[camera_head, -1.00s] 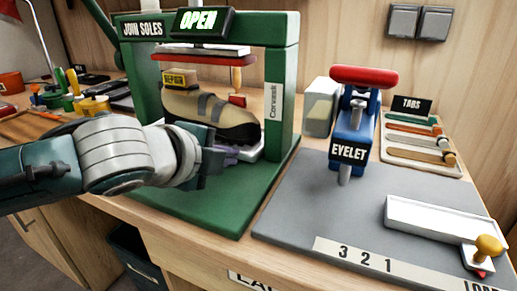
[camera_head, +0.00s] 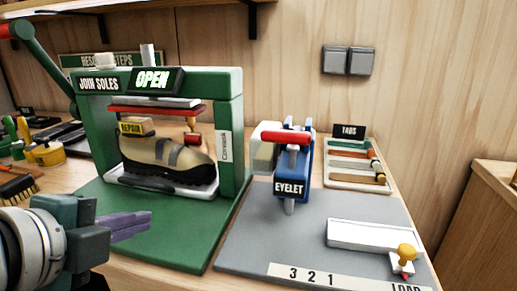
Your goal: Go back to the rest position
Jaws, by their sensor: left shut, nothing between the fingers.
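My left gripper (camera_head: 130,226) is at the lower left of the head view, over the front left part of the green press base. Its purple fingers are together with nothing between them, and they point right. They are apart from the shoe (camera_head: 165,158), which is tan and grey with a black sole. The shoe sits on a white plate in the green press (camera_head: 230,125) marked "JOIN SOLES" and "OPEN". A yellow "REPAIR" tag (camera_head: 131,127) is at the shoe. My right gripper is not in view.
A blue eyelet tool (camera_head: 302,180) with a red handle stands on a grey board (camera_head: 245,240). A white bar with a yellow knob (camera_head: 406,252) lies at the right. A tabs tray (camera_head: 331,178) is behind. Brushes and small pots crowd the left of the bench.

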